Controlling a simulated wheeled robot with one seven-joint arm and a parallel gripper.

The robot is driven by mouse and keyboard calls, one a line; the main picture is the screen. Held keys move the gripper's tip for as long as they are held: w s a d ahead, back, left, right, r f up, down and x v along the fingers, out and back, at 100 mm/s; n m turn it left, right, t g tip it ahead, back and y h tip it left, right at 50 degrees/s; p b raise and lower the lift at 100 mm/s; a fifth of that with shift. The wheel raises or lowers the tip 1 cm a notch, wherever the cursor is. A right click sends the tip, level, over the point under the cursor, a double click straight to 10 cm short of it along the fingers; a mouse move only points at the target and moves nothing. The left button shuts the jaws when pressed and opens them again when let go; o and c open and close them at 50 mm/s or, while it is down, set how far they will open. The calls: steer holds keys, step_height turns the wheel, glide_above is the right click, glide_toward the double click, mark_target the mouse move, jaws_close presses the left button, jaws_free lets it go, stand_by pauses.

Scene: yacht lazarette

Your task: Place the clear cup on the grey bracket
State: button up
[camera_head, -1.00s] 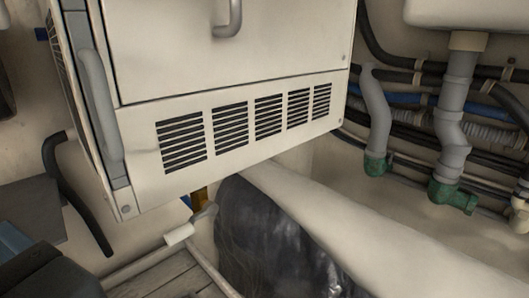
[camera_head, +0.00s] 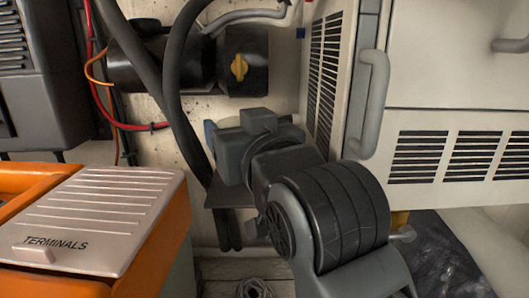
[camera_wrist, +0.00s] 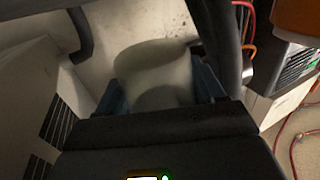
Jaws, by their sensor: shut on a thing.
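The clear cup (camera_wrist: 165,68), pale and see-through, stands out in the wrist view between the blue fingers of my gripper (camera_wrist: 158,92). My gripper is shut on it. In the head view my gripper (camera_head: 222,135) is in front of the pale wall, left of the vented cabinet, and I cannot make out the cup there. A flat dark grey plate (camera_head: 222,195) shows below my gripper, partly hidden by my arm. It may be the grey bracket, but I cannot tell for sure.
The white vented cabinet (camera_head: 448,105) with a grey handle (camera_head: 373,105) stands close on the right. Black hoses (camera_head: 180,95) run down just left of my gripper. A black motor (camera_head: 237,62) is above. An orange box with a terminals lid (camera_head: 105,215) fills the lower left.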

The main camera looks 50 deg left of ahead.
steer(key=shift+f+b, duration=1.35)
steer(key=shift+f, duration=0.4)
steer(key=shift+f, duration=0.25)
steer(key=o, duration=0.7)
steer(key=shift+r, duration=0.1)
steer(key=shift+o, duration=0.2)
steer(key=shift+r, duration=0.15)
steer(key=b+v, duration=0.2)
steer(key=v, duration=1)
